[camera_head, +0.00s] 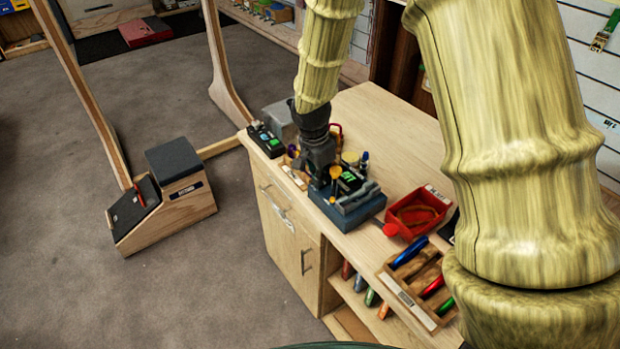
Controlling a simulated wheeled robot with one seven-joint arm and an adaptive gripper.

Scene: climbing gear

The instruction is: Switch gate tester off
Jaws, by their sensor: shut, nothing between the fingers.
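A blue-grey bench device (347,212) with a black panel and lit green marks (350,178) stands on the wooden counter; it looks like the gate tester, but I cannot read its label. A round red knob (390,230) shows at its right, and I cannot tell whether it belongs to the device. My dark gripper (319,184) points down at the device's back left edge, its fingers shut and empty. I cannot tell whether they touch it. The gripper hides part of the device, and its switch is not clearly visible.
A black box with coloured buttons (265,139) sits at the counter's far left corner. Small gear crowds behind the gripper. The counter's back (385,130) is clear.

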